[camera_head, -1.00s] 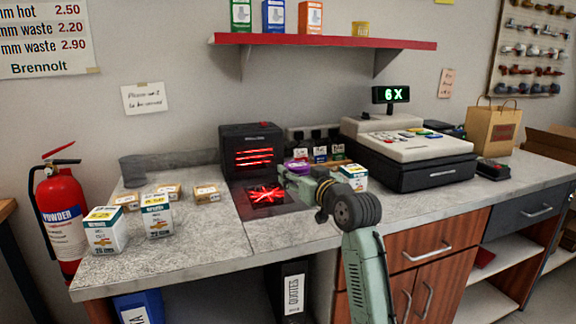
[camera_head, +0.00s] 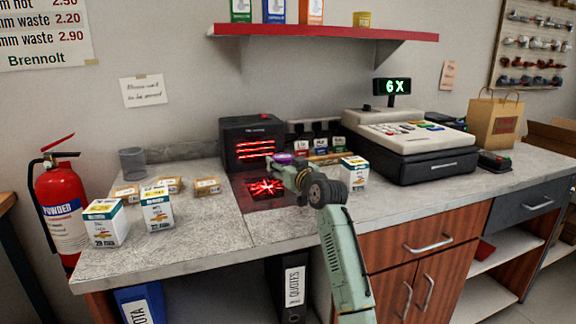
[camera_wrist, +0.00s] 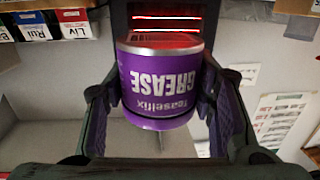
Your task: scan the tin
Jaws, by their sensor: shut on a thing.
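A purple grease tin (camera_wrist: 160,82) with a silver rim is held between the fingers of my gripper (camera_wrist: 165,100) in the wrist view. Its printed label appears upside down there. In the head view my gripper (camera_head: 283,163) holds the tin (camera_head: 283,157) in front of the black scanner (camera_head: 253,144), which shows red glowing lines. The tin is mostly hidden by my gripper there. A red light pattern (camera_head: 265,187) glows on the dark plate at the scanner's foot. I cannot tell the exact gap between tin and scanner.
White boxes (camera_head: 105,222) and small tan cartons stand on the counter's left. Another white box (camera_head: 354,173) stands right of my gripper. The till (camera_head: 415,150) sits further right, its display reading "6 X". The counter's front middle (camera_head: 215,240) is clear.

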